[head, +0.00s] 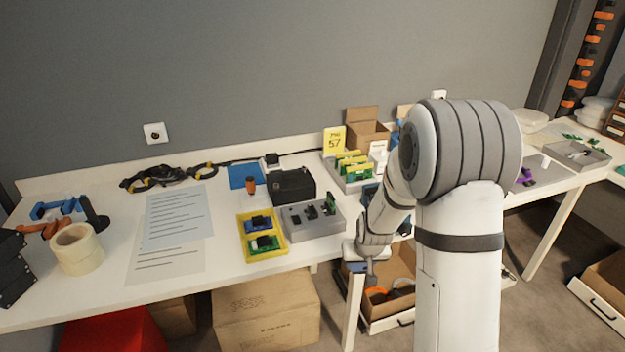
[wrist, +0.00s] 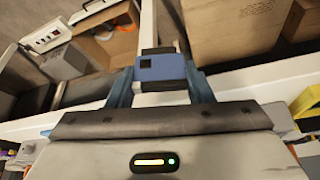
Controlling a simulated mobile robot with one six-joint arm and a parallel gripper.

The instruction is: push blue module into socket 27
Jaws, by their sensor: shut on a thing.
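My gripper (wrist: 161,74) is shut on a blue module (wrist: 160,67) with a dark square on its face, held between both fingertips in the wrist view. In the head view my gripper (head: 368,268) hangs at the table's front edge, right of the grey socket block (head: 322,226) and apart from it. The held module is hard to make out there. The grey block carries dark parts and an upright green board on top. No socket number 27 is readable.
A yellow tray (head: 246,238) with blue and green boards sits left of the block. A black box (head: 292,186) stands behind it, with a rack of green boards (head: 350,168) and a yellow sign (head: 334,140). Cartons (head: 266,310) stand below the table.

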